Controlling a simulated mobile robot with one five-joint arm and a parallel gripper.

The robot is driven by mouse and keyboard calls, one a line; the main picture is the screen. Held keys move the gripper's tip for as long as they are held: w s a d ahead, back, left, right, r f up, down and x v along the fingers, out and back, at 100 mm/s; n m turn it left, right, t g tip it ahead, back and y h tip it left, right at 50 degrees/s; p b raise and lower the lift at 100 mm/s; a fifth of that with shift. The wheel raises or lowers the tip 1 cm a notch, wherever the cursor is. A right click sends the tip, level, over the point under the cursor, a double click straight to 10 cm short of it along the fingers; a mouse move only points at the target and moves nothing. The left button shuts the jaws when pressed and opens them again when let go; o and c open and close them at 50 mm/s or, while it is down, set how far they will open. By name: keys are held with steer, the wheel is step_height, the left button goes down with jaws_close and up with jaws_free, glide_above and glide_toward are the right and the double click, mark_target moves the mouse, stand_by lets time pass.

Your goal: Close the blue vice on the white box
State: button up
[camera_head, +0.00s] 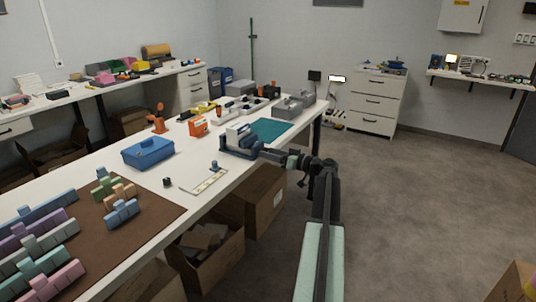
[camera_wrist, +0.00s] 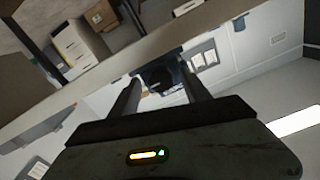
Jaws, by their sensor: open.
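The blue vice (camera_head: 240,148) stands near the front edge of the long white worktable, in the middle of the head view. The white box (camera_head: 236,131) sits upright between its jaws; I cannot tell whether both jaws touch it. My gripper (camera_head: 265,152) is at the vice's right end, just beyond the table edge. In the wrist view my gripper (camera_wrist: 160,80) is open, its two dark fingers on either side of a dark rounded part, seemingly the vice's handle end. The exact contact is too dark to tell.
A blue toolbox (camera_head: 148,152) stands left of the vice and a teal mat (camera_head: 268,132) lies behind it. A brown mat (camera_head: 140,232) with coloured blocks covers the near table. An open carton (camera_head: 208,262) and another carton (camera_head: 265,200) stand below the edge.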

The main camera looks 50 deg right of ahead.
steer(key=shift+w+a, duration=0.1)
steer(key=shift+w, duration=0.15)
jaws_close()
steer(key=shift+m, duration=0.4)
steer(key=n, duration=3.3)
steer(key=shift+s, duration=0.1)
stand_by(0.3)
